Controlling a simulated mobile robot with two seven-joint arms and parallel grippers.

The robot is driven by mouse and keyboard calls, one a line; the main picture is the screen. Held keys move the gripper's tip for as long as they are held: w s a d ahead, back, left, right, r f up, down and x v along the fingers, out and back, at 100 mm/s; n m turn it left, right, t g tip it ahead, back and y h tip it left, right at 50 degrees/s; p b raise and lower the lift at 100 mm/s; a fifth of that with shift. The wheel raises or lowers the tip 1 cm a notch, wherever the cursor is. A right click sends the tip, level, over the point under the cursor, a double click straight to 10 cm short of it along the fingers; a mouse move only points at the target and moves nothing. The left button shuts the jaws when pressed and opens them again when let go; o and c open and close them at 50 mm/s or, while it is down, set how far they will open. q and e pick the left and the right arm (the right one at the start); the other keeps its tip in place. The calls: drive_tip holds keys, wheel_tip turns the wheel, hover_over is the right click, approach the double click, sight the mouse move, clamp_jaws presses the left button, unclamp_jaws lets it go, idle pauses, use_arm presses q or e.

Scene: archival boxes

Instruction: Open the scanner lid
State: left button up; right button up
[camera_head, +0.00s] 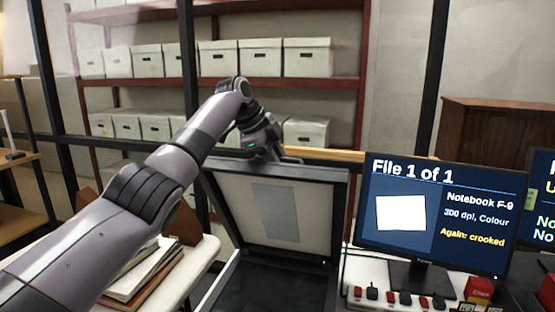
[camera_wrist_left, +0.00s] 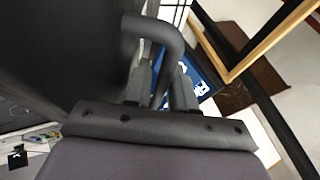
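The scanner lid (camera_head: 312,215) stands raised at a steep angle in the head view. Its pale underside faces me, with a grey rectangle on it. The dark scanner bed (camera_head: 265,288) shows below, cut off by the picture's bottom edge. My left arm reaches across from the left, and its gripper (camera_head: 272,156) is at the lid's top edge. In the left wrist view, the dark bent handle (camera_wrist_left: 155,28) runs between the fingers of my left gripper (camera_wrist_left: 164,82), which looks shut on it. The dark lid fills that view's upper left. My right gripper is not in view.
A monitor (camera_head: 430,215) reading "Again: crooked" stands right of the scanner, above a white panel with red and dark buttons (camera_head: 390,298). Papers and folders (camera_head: 140,275) lie on a white table at the left. Shelves of white boxes (camera_head: 262,57) stand behind.

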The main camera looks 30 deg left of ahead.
use_arm(q)
drive_tip(key=shift+s+a+r, duration=0.15)
drive_tip(key=shift+r, duration=0.3)
drive_tip(key=v, duration=0.6)
drive_tip(key=shift+s+b, duration=0.1)
drive_tip(key=shift+b, duration=0.25)
